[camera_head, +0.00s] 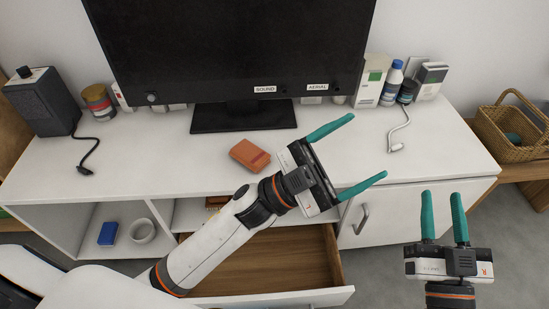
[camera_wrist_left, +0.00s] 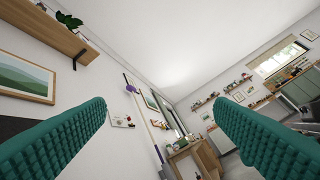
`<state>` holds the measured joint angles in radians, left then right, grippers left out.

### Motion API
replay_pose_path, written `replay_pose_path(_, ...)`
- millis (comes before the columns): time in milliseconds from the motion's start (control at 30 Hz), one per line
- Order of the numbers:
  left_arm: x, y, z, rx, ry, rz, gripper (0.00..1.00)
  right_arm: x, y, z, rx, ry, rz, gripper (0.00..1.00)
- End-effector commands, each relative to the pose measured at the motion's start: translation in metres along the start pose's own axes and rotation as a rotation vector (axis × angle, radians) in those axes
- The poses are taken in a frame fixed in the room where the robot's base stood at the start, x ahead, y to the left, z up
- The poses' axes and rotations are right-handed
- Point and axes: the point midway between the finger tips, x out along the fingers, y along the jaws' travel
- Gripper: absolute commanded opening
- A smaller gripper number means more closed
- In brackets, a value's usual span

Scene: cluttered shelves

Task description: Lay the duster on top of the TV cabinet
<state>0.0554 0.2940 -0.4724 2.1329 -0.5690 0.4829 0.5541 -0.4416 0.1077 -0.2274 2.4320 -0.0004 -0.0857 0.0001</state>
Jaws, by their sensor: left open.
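The white TV cabinet (camera_head: 420,150) spans the head view. A small orange-brown block (camera_head: 250,154) lies flat on its top, in front of the TV stand; it may be the duster, but I cannot tell for sure. My left gripper (camera_head: 368,146) is open and empty, to the right of the block and apart from it, fingers pointing right. In the left wrist view its fingers (camera_wrist_left: 162,105) are spread with nothing between them. My right gripper (camera_head: 441,194) is open and empty, in front of the cabinet's right door.
A TV (camera_head: 235,50) stands at the back of the top. A black speaker (camera_head: 42,102) is at left; boxes and bottles (camera_head: 392,82) are at right. A drawer (camera_head: 260,265) is pulled out below my left arm. A wicker basket (camera_head: 510,135) is far right. The top's right front is clear.

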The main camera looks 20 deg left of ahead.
Motion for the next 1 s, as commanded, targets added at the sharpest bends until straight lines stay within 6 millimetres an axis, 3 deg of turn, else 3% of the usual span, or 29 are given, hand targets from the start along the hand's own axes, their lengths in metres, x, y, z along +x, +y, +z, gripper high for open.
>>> replay_pose_path(100, -0.037, 0.035, -0.001, -0.05, 0.169, 0.308, 0.77, 0.0, 0.0, 0.0, 0.0, 0.0, 0.0, 0.36)
replay_pose_path(167, -0.058, 0.046, -0.004, -0.071, 0.266, 0.417, 0.77, 0.0, 0.0, 0.0, 0.0, 0.0, 0.0, 0.36)
replay_pose_path(300, -0.1, 0.054, -0.011, -0.12, 0.459, 0.56, 0.77, 0.0, 0.0, 0.0, 0.001, 0.0, 0.0, 0.36)
replay_pose_path(400, -0.117, 0.054, -0.013, -0.142, 0.537, 0.598, 0.77, 0.0, 0.0, 0.0, 0.001, 0.0, 0.0, 0.36)
replay_pose_path(1000, -0.124, 0.053, -0.017, -0.153, 0.58, 0.608, 0.77, 0.001, 0.001, -0.002, 0.002, 0.01, 0.003, 0.36)
